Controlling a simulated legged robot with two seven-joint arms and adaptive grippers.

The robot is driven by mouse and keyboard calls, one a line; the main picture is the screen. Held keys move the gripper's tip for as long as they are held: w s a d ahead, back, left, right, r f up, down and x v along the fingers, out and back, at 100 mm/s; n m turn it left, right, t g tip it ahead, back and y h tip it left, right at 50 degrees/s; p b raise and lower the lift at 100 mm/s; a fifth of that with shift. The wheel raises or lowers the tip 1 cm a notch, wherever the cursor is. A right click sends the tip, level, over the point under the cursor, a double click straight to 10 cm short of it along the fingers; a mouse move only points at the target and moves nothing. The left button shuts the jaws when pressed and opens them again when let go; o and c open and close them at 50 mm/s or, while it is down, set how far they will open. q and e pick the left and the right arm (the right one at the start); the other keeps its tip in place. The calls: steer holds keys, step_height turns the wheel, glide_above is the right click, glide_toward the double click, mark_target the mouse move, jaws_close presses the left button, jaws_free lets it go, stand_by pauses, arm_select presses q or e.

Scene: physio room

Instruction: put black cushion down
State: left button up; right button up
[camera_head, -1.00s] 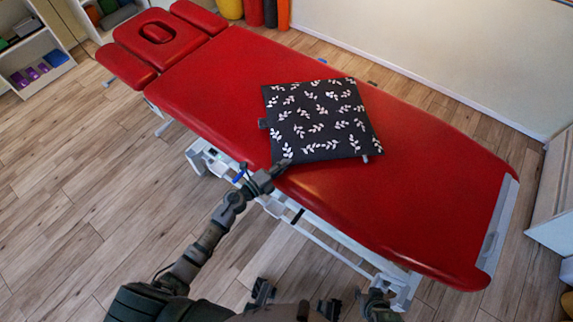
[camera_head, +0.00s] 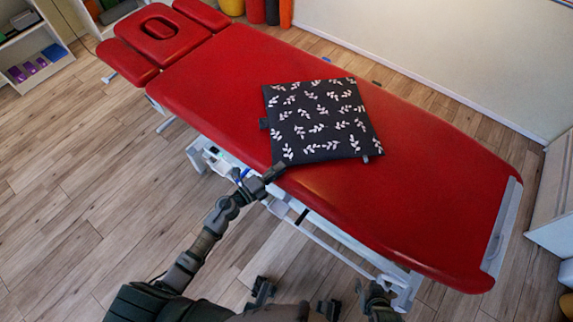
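The black cushion (camera_head: 318,120), with a white leaf pattern, lies flat on the middle of the red treatment table (camera_head: 420,190). Small dark tabs show at its edges. My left gripper (camera_head: 280,169) is at the table's near edge, beside the cushion's near left corner. It is small and dark here, and I cannot tell whether its fingers touch the corner or how far they are apart. My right arm (camera_head: 378,302) shows only in part at the bottom edge, below the table; its fingers cannot be made out clearly.
The table's headrest (camera_head: 160,28) with a face hole is at the upper left. A shelf (camera_head: 35,50) stands at the far left and a white cabinet (camera_head: 555,200) at the right. Coloured rolls (camera_head: 271,12) stand by the wall. Bare table surface lies on both sides of the cushion.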

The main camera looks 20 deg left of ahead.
arm_select(q)
steer(key=s+a+f+n+y, duration=0.2)
steer(key=s+a+n+y, duration=0.6)
steer(key=s+n+y, duration=0.6)
steer(key=s+d+f+n+g+h, duration=0.2)
steer(key=s+d+f+n+g, duration=0.1)
steer(key=s, duration=0.3)
steer(key=s+d+f+n+g+h, duration=0.3)
steer(key=s+d+n+g, duration=0.1)
steer(key=s+n+g, duration=0.1)
steer(key=shift+s+f+g, duration=0.3)
steer(key=shift+s+g, duration=0.15)
steer(key=shift+g, duration=0.05)
